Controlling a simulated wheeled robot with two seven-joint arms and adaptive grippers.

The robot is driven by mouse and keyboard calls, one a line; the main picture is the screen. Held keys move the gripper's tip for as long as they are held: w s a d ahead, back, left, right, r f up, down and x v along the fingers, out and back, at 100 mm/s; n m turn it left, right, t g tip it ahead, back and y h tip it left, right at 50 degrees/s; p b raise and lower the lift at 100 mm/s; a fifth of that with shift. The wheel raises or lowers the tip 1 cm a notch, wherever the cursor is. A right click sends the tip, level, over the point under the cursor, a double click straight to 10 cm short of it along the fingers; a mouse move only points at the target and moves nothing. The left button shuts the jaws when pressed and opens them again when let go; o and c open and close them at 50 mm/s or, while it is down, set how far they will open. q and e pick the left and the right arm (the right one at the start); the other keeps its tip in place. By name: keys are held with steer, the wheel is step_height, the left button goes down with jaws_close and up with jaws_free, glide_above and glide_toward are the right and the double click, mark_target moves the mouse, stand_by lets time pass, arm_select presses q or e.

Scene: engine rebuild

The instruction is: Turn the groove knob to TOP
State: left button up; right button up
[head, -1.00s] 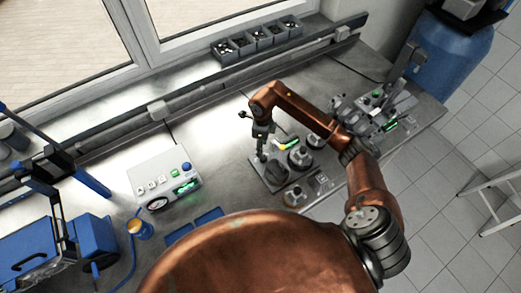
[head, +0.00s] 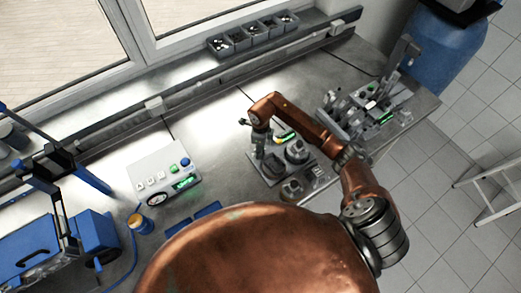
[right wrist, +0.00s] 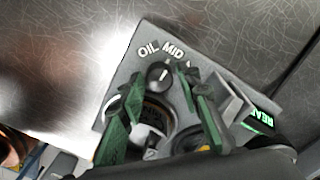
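The groove knob (right wrist: 159,75) is a small dark round knob with a pale pointer line, on a grey panel (right wrist: 122,70) marked "OIL" and "MID". A third label at the right is mostly hidden by a finger. The pointer aims up, roughly toward "MID". My right gripper (right wrist: 162,82) is open, with its green fingers on either side of the knob; I cannot tell if they touch it. In the head view the right gripper (head: 261,150) points down over the fixture (head: 272,172), hiding the knob. My left gripper is not in view.
Round sockets sit beside the knob, and a green-lit display (right wrist: 258,122) stands to its right. Bare bench lies behind the fixture.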

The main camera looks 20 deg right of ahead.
steer(key=c, duration=0.3)
jaws_close()
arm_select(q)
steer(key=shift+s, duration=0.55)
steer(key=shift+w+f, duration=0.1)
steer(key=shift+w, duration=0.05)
arm_select(e)
steer(key=shift+m, duration=0.3)
steer(key=m+b, duration=0.1)
steer(key=m, duration=0.6)
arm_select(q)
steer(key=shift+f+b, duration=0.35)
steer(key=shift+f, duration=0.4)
arm_select(e)
steer(key=shift+m, duration=1.6)
